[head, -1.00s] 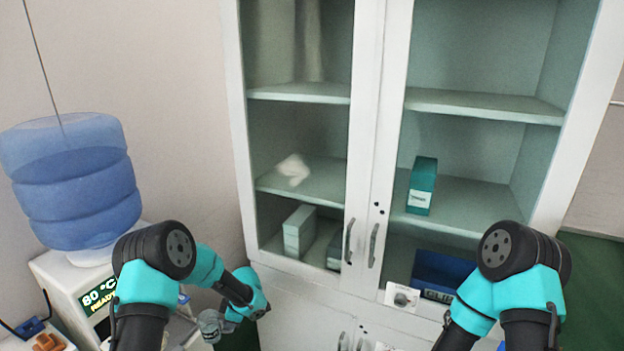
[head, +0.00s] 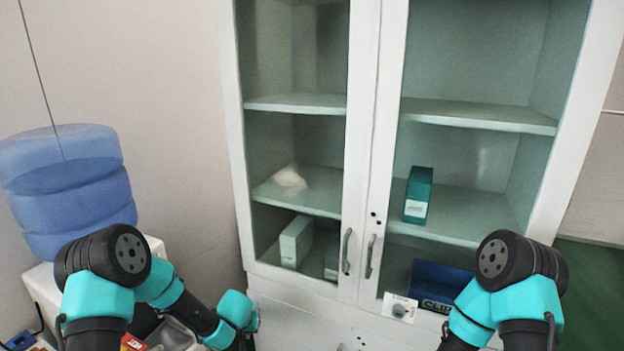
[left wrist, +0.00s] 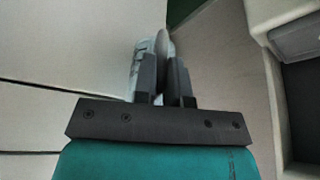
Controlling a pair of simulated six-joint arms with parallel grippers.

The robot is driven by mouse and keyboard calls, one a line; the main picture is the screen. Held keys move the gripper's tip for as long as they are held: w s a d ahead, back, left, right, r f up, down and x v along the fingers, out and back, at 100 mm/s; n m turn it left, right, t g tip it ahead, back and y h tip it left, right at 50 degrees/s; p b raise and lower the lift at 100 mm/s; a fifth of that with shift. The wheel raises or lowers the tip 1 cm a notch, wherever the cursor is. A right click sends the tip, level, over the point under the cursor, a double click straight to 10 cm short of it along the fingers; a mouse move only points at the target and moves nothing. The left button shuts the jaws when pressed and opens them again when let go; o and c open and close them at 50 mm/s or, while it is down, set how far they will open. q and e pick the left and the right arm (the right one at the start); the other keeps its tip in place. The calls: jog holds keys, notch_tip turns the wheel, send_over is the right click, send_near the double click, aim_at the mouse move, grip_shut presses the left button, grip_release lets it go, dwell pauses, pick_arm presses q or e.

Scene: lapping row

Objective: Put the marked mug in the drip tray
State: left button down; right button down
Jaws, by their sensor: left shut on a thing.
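My left gripper (left wrist: 163,82) is shut on a pale greyish mug (left wrist: 140,62) in the left wrist view. The mug is partly hidden by the fingers, and no mark on it can be made out. In the head view my left arm reaches down past the dispenser, and its gripper and the mug are out of sight. A grey drip tray (head: 175,336) shows at the dispenser's front at the bottom of the head view. A grey recessed part, apparently this tray (left wrist: 299,36), is at the upper right of the wrist view, apart from the mug. My right gripper is out of view.
The water dispenser carries a large blue bottle (head: 65,185) at the left. A white glass-doored cabinet (head: 362,150) with boxes on its shelves fills the middle and right. A blue bin (head: 440,280) sits inside it. A red item (head: 132,342) lies at the lower left.

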pick_arm(q)
jog(key=shift+s, duration=0.1)
dwell(0.3)
jog(key=s+f, duration=0.5)
jog(key=f, duration=0.1)
jog(key=shift+f, duration=0.25)
jog(key=shift+s, duration=0.1)
dwell(0.6)
